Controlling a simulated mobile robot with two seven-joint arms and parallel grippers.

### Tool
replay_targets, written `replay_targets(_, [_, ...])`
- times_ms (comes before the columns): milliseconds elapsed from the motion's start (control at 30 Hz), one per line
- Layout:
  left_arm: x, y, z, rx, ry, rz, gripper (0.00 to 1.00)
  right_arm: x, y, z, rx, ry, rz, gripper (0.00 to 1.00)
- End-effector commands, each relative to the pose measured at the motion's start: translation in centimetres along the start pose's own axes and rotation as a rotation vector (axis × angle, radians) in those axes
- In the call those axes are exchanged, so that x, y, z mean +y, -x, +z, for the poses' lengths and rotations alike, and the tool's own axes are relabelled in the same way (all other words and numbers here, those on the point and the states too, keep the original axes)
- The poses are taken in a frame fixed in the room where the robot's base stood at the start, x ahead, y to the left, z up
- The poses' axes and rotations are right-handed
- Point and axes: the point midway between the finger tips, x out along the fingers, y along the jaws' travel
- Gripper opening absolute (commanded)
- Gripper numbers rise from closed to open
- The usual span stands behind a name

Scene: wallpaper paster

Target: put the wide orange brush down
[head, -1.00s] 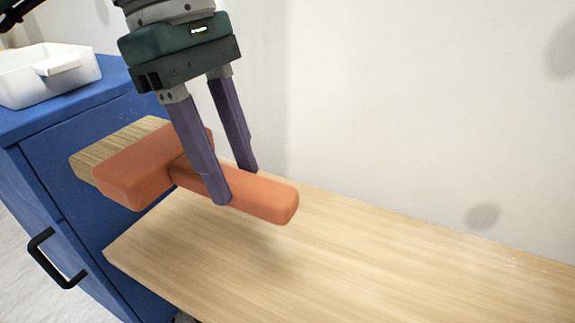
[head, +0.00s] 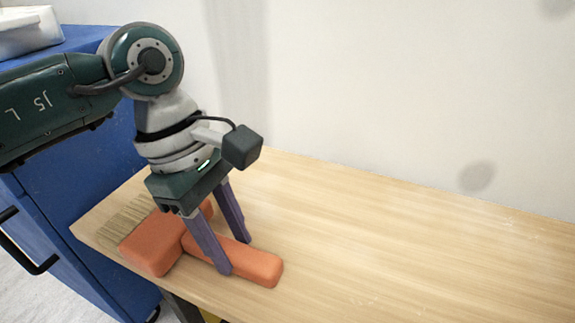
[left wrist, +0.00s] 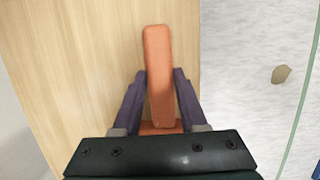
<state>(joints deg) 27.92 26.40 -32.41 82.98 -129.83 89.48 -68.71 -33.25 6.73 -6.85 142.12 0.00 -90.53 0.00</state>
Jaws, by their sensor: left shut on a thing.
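The wide orange brush (head: 155,240) is low over the left end of the wooden table, lying flat, its pale bristles (head: 122,222) pointing left. It looks to be at the tabletop, but I cannot tell whether it touches. My left gripper (head: 236,258) points down with its purple fingers on both sides of the handle, shut on it. In the left wrist view, the handle (left wrist: 158,75) stands between the two fingers, and the brush's wide part is mostly hidden behind the gripper body. My right gripper is not in view.
The wooden table (head: 400,240) is bare to the right of the brush. A white wall (head: 400,80) runs along its back edge. A blue cabinet (head: 85,165) with a black handle stands at the left, with a white tray (head: 28,38) on top.

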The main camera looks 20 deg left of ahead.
Motion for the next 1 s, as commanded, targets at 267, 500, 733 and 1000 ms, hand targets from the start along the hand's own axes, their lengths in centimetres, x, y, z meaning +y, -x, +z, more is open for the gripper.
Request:
replay_targets(267, [0.0,-0.2,-0.1,0.001,-0.001,0.001,0.0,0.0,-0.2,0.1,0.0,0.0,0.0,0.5])
replay_targets(500, [0.0,0.0,0.0,0.0,0.0,0.001,0.69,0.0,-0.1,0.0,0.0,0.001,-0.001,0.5])
replay_targets(733, [0.0,0.0,0.0,0.0,0.0,0.001,0.72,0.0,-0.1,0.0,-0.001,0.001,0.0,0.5])
replay_targets(1000, [0.1,3.2,0.0,0.003,-0.001,0.004,0.72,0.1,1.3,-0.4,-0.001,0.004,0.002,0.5])
